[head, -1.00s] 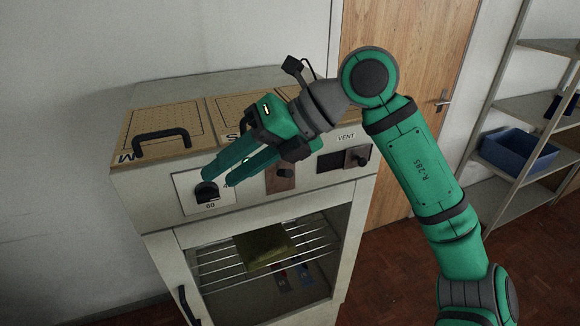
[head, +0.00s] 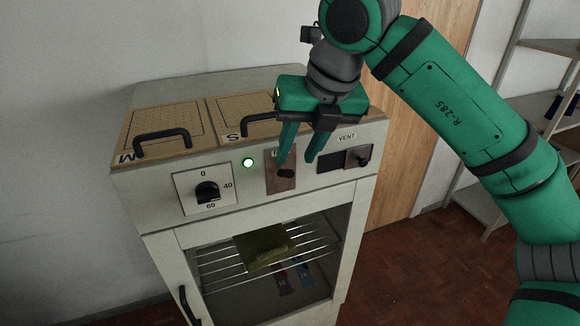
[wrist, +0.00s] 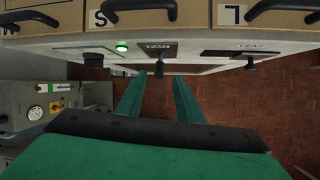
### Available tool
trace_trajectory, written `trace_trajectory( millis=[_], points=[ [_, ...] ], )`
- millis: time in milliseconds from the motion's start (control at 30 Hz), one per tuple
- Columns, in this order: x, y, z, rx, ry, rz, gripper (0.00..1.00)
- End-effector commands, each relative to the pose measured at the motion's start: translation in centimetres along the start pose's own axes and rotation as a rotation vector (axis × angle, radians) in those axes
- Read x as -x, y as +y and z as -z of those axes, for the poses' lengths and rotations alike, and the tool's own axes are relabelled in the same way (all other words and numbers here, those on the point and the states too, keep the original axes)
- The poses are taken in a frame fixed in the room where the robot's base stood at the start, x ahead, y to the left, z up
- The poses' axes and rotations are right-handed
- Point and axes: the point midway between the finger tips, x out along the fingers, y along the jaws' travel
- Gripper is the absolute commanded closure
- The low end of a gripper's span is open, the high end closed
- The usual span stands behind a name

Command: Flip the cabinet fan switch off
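The cabinet (head: 260,219) stands against the wall with a control panel across its upper front. The switch (head: 286,174) is a dark lever low on a brown plate; the plate's label is mostly hidden by my gripper. My gripper (head: 296,161) is open and empty, pointing down in front of the panel, with its left finger over the plate's upper part. In the wrist view, the switch (wrist: 159,69) shows between the two fingertips (wrist: 160,78). I cannot tell whether a finger touches it. A green lamp (head: 248,162) left of the plate is lit.
A dial (head: 207,191) marked 0, 40 and 60 sits left. A VENT slider (head: 361,158) sits close to the right. Handled lids (head: 160,142) cover the top. A cloth-like green piece (head: 262,247) lies on the rack below. Shelves (head: 540,105) stand at right.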

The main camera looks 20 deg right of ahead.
Motion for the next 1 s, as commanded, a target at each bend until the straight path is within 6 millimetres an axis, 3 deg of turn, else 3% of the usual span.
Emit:
trace_trajectory(
  millis=[100, 333, 767, 900, 1000],
  points=[
    [-2.2, 0.1, 0.0, 0.002, 0.001, -0.004, 0.67],
    [-5.0, 0.1, 0.0, 0.001, 0.000, -0.003, 0.67],
    [-6.0, 0.1, 0.0, 0.001, 0.000, -0.002, 0.67],
    [-5.9, 0.1, 0.0, 0.001, 0.000, -0.002, 0.98],
    [-5.9, 0.1, 0.0, 0.001, -0.001, -0.002, 1.00]
  ],
)
